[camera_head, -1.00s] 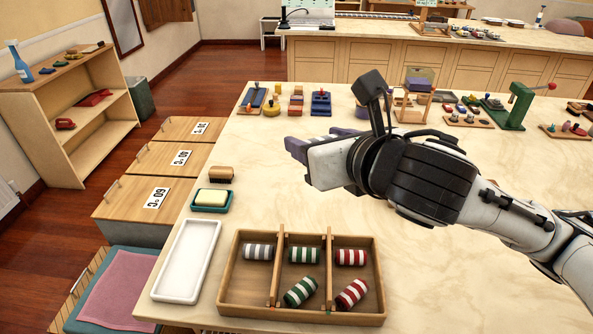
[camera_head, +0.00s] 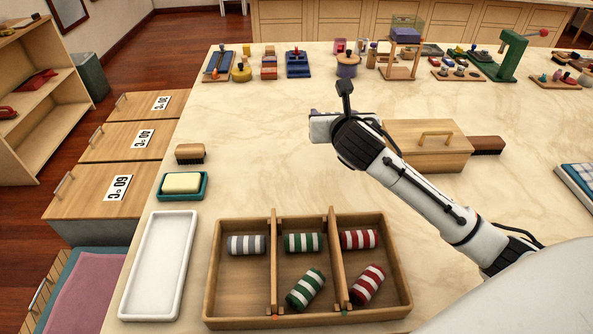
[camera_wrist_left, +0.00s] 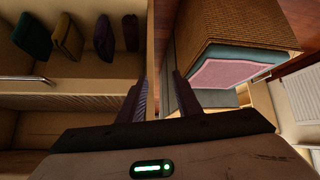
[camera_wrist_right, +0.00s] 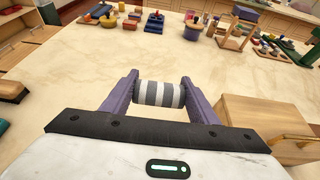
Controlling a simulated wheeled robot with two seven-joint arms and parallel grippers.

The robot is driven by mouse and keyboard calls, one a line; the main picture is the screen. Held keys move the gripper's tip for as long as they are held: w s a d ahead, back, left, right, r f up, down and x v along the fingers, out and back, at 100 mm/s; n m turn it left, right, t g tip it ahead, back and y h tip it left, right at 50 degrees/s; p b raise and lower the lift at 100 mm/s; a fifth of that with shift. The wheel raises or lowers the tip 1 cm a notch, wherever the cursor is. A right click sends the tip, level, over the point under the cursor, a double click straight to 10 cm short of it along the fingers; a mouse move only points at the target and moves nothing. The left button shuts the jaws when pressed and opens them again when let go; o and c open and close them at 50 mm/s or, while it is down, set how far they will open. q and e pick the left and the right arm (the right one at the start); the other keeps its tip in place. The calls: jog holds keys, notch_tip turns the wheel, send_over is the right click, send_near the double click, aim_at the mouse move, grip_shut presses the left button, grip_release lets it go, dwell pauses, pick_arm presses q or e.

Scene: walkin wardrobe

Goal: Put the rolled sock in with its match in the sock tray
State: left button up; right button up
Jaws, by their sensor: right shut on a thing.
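A grey-and-white striped rolled sock (camera_wrist_right: 160,94) is held between the fingers of my right gripper (camera_wrist_right: 160,92), in the right wrist view. In the head view my right gripper (camera_head: 318,125) is above the table beyond the tray, and its sock is hidden there. The wooden sock tray (camera_head: 238,322) has three compartments. A matching grey-striped sock (camera_head: 246,244) lies alone in the left one. Green-striped socks (camera_head: 303,242) lie in the middle and red-striped socks (camera_head: 358,239) in the right. My left gripper (camera_wrist_left: 161,78) is open and empty, seen only in its wrist view.
A white tray (camera_head: 158,268) stands left of the sock tray, with a soap dish (camera_head: 182,196) and brush (camera_head: 190,153) behind it. A lidded wooden box (camera_head: 428,148) stands beyond my right forearm. The table between the sock tray and far objects is mostly clear.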

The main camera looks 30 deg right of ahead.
jog(key=b, duration=0.1)
send_over(330, 160)
notch_tip(330, 160, down, 6)
jog(key=shift+d+r, duration=0.1)
jog(key=shift+r, duration=0.1)
jog(key=shift+f+b, duration=0.7)
jog(key=shift+f, duration=2.05)
jog(key=shift+f, duration=0.1)
jog(key=o, duration=1)
jog(key=shift+f, duration=0.1)
